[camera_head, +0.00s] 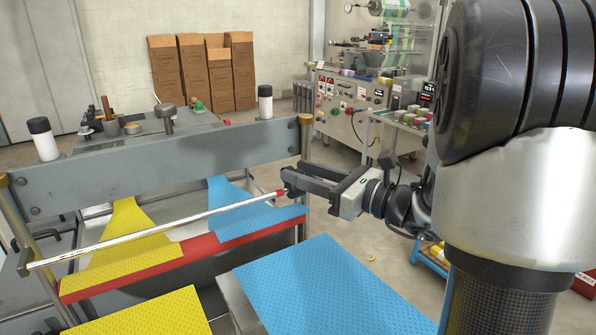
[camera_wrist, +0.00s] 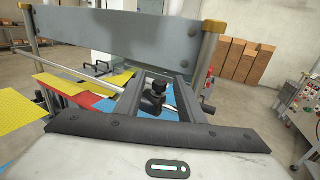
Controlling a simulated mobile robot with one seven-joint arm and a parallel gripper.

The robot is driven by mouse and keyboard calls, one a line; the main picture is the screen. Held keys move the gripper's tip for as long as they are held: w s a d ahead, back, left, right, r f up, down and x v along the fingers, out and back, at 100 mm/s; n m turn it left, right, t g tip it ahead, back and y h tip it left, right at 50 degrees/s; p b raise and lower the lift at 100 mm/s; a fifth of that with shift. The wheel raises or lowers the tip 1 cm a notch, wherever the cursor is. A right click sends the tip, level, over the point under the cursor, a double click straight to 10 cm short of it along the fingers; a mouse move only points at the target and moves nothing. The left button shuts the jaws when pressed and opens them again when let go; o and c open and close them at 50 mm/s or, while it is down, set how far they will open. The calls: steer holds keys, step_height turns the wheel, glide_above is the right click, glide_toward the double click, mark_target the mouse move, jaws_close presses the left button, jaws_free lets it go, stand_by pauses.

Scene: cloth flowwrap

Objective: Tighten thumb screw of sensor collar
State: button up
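The sensor collar (camera_wrist: 153,103) is a small black block with a rounded black knob, the thumb screw (camera_wrist: 157,86), and it sits on the thin metal rod (camera_head: 150,232). A red band shows beside it. My gripper (camera_wrist: 160,80) reaches to the collar with one finger on each side of it. The fingers stand apart, with gaps visible beside the knob, so they look open; whether a fingertip touches it is unclear. In the head view, my gripper (camera_head: 289,184) is at the rod's right end, by the red tip, and its fingers largely hide the collar.
The grey crossbeam (camera_head: 170,160) with gold posts stands just behind the rod. Yellow (camera_head: 135,240) and blue (camera_head: 245,212) cloth webs run beneath it over a red bar (camera_head: 190,252). A control machine (camera_head: 350,105) is at the back right.

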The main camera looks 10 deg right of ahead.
steer(key=shift+w+a, duration=0.45)
steer(key=shift+w, duration=0.05)
jaws_close()
steer(key=m+t+h+b, duration=0.1)
steer(key=m+h+b, duration=0.1)
steer(key=m+t+h+b, duration=0.2)
steer(key=h, duration=0.1)
steer(key=shift+a+f+h, duration=0.1)
steer(key=shift+f+h, duration=0.1)
steer(key=shift+h, duration=0.1)
steer(key=m+t+h+b, duration=0.1)
steer(key=m+h+b, duration=0.1)
steer(key=b, duration=0.1)
steer(key=shift+r+h, duration=0.15)
steer(key=shift+h, duration=0.25)
